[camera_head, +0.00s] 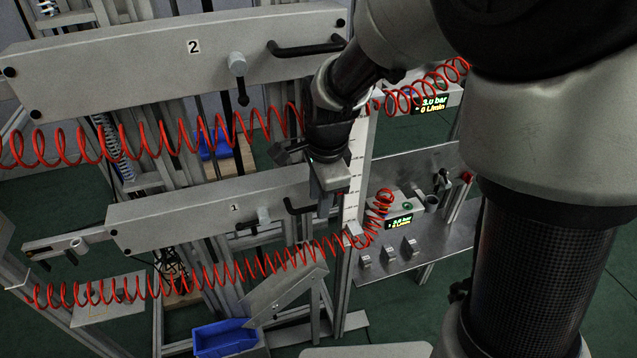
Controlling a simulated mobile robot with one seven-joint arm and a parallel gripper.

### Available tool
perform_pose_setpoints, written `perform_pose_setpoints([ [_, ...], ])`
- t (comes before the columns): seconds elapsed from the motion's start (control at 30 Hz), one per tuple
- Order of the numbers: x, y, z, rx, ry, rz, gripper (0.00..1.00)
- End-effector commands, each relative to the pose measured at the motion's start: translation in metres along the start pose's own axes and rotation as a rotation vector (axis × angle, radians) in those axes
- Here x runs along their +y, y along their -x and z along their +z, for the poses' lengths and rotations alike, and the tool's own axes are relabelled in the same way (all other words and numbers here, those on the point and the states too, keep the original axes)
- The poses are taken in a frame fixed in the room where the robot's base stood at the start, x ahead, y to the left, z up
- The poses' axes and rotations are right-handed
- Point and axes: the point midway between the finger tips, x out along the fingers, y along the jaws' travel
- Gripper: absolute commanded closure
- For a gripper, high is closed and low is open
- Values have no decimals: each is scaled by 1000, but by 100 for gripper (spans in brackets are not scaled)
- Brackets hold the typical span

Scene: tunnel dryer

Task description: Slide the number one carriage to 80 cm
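The number one carriage (180,222) is a long grey beam marked "1", in the middle left of the head view below the "2" beam. It has a black handle (290,207) near its right end and a light knob (264,216) beside the label. A pale upright scale (351,185) with marks stands just right of the carriage; its figures are too small to read. My gripper (326,205) points down at the carriage's right end, beside the handle. It hides part of the handle and of the beam's end. Whether the fingers touch or enclose the handle is not clear.
The number two carriage (130,68) with its own black handle (306,48) is above. Red coiled hoses (190,283) stretch across below both beams. A blue bin (225,338) stands at the bottom. A grey shelf (425,240) with small blocks and a display (398,221) is to the right.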

Motion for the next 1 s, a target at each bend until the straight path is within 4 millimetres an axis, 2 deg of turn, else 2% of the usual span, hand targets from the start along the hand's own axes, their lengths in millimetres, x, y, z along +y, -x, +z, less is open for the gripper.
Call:
perform_pose_setpoints([
  [0.03,0,0,0,0,0,0,79],
  [0.17,0,0,0,0,0,0,100],
  [0.4,0,0,0,0,0,0,100],
  [0.53,2,-10,0,0,0,1,100],
  [0.67,7,-35,0,0,0,4,100],
  [1.0,24,-119,0,0,1,8,100],
])
